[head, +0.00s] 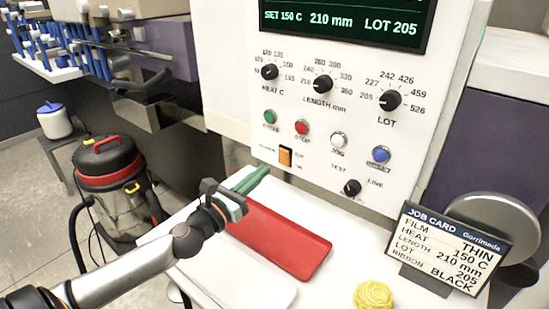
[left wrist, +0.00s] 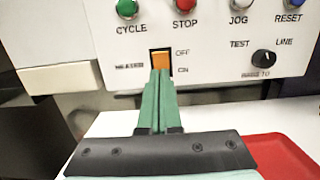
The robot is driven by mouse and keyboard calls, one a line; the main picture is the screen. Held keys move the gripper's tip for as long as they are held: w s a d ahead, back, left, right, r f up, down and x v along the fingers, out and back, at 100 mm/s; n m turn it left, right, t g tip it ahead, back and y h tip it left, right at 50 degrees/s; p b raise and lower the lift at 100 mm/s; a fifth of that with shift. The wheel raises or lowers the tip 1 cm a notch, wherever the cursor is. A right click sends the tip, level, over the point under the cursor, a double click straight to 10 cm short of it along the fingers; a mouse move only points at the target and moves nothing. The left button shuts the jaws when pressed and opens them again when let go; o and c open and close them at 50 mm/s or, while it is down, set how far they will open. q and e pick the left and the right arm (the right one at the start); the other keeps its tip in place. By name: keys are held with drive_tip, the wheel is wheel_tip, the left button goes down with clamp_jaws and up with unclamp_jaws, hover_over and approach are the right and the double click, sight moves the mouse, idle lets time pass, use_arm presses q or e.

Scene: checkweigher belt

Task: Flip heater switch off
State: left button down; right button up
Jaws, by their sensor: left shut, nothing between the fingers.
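The heater switch (head: 285,156) is an orange rocker in a black frame, low on the white control panel. In the left wrist view the heater switch (left wrist: 161,59) has OFF marked beside its top and ON beside its bottom. My left gripper (head: 264,171) has green fingers, shut and empty, pointing at the panel just below and left of the switch in the head view. In the left wrist view the fingertips (left wrist: 160,73) overlap the switch's lower part and hide it. I cannot tell whether they touch it or which way the rocker is tipped. My right gripper is not in view.
Green (head: 270,116), red (head: 302,127), white (head: 338,140) and blue (head: 381,154) buttons sit above the switch; a test knob (head: 352,187) is to its right. Below are a red tray (head: 290,243), a yellow rose-shaped thing (head: 374,296) and a job card (head: 447,245).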

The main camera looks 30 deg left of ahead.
sight(282, 153)
use_arm(q)
drive_tip(key=shift+w+d+r+p, duration=0.2)
drive_tip(key=shift+w+p, duration=0.1)
drive_tip(key=shift+w, duration=1.15)
drive_tip(key=shift+w+d+r+p, duration=0.15)
drive_tip(key=shift+w+p, duration=0.15)
drive_tip(key=shift+w, duration=1.15)
drive_tip(key=shift+a, duration=0.1)
drive_tip(key=shift+w+r+p, duration=0.2)
drive_tip(key=shift+r+p, duration=0.1)
drive_tip(key=shift+f, duration=0.15)
drive_tip(key=shift+s, duration=0.1)
